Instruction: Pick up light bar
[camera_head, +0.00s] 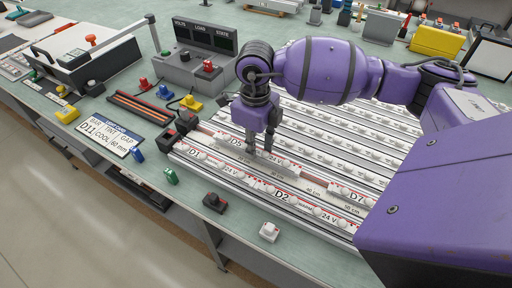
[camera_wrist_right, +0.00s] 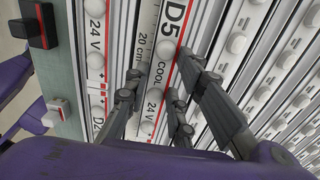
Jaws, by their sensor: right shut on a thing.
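Several white light bars with round lamps lie in parallel rows on the bench. A light bar marked D5 (camera_head: 236,142) lies near the left end of the rows; in the right wrist view it reads D5, COOL, 20 cm, 24 V (camera_wrist_right: 163,55). My right gripper (camera_head: 260,146) reaches down over this bar, its fingers on both long sides and shut on it. The fingers also show in the right wrist view (camera_wrist_right: 158,95) and hide part of the bar's edges. Bars D1 (camera_head: 194,153), D2 (camera_head: 282,196) and D7 (camera_head: 357,194) lie nearby. My left gripper is not in view.
A grey console marked VOLTS, LOAD, STATE (camera_head: 187,72) stands behind. Small coloured blocks, including a black one (camera_head: 214,203) and a white one (camera_head: 268,232), sit along the front edge.

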